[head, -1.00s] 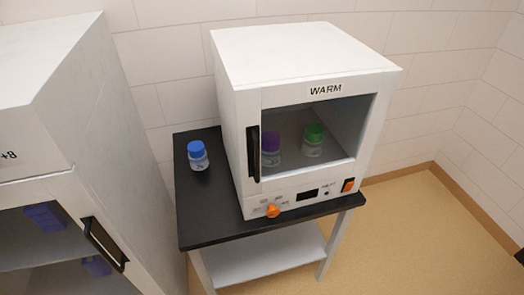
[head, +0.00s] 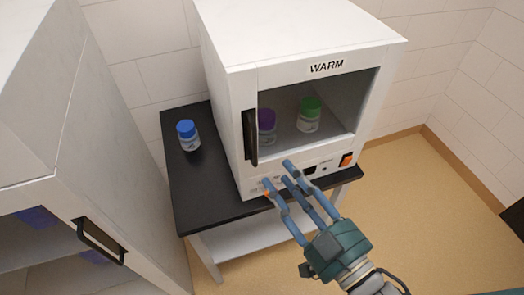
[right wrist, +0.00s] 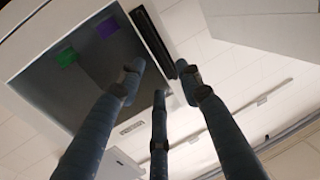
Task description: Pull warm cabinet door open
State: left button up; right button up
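The warm cabinet (head: 300,30) is a white box marked WARM on a black-topped stand. Its door has a dark window and looks shut. The door's black upright handle (head: 250,137) is at the door's left edge; it also shows in the right wrist view (right wrist: 153,42). My right gripper (head: 280,178) has three blue fingers, spread and empty, in front of the cabinet's lower front, below and right of the handle. In the right wrist view the fingertips (right wrist: 160,76) are apart, with the handle beyond them, not gripped. My left gripper is not in view.
Inside the cabinet are a purple-capped bottle (head: 266,126) and a green-capped bottle (head: 309,114). A blue-capped bottle (head: 188,135) stands on the black stand top (head: 190,190), left of the cabinet. Another white cabinet (head: 95,150) with a black handle stands at left.

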jog(key=p+x, duration=0.3)
jog(key=x, duration=0.6)
jog(key=shift+f, duration=0.15)
grip_shut()
